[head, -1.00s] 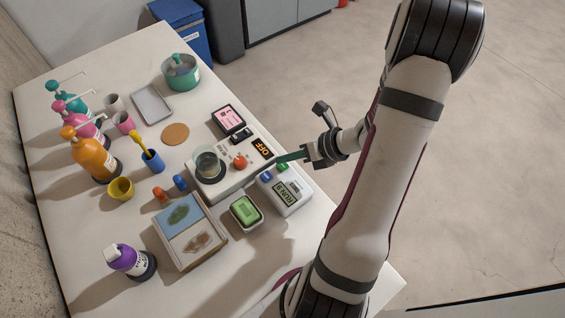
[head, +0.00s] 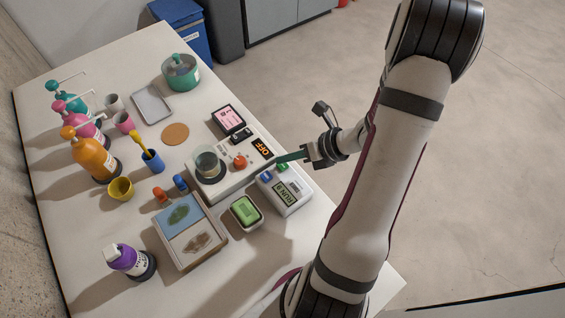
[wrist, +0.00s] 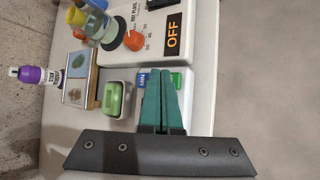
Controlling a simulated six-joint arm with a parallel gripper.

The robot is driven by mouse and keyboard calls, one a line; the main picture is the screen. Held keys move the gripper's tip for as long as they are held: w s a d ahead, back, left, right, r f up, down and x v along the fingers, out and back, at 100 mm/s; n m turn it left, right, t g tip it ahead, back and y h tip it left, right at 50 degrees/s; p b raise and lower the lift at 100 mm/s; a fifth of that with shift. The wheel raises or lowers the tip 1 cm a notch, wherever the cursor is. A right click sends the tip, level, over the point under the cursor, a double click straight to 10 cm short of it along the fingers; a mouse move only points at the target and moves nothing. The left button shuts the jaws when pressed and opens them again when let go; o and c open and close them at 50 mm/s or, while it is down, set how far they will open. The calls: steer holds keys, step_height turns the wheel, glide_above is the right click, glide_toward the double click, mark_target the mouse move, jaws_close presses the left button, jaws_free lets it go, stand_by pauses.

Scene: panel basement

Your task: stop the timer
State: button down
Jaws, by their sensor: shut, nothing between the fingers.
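The timer (head: 285,190) is a white box on the table with a blue button (head: 266,176), a green button (head: 282,167) and a display that seems to read RUN. My gripper (head: 279,160) has green fingers, shut and empty. The fingertips appear close above the timer's far edge, near the green button; I cannot tell whether they touch it. In the wrist view the closed fingers (wrist: 161,72) cover much of the timer, with the blue button (wrist: 142,79) at their left and the green button (wrist: 175,80) partly behind them. The timer's display is hidden there.
A hot plate (head: 225,180) reading OFF, with a beaker (head: 208,166) on it, stands beside the timer. A green block in a white dish (head: 246,212) and a picture box (head: 190,232) are nearby. Pump bottles (head: 95,155) stand further left. Open floor lies to the right.

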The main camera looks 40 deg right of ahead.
mark_target(287, 167)
steer(key=shift+f, duration=0.15)
steer(key=shift+f, duration=0.25)
steer(key=shift+f, duration=0.45)
stand_by(0.5)
stand_by(0.3)
steer(key=shift+r, duration=0.9)
steer(key=shift+r, duration=2.5)
steer(key=shift+a, duration=0.1)
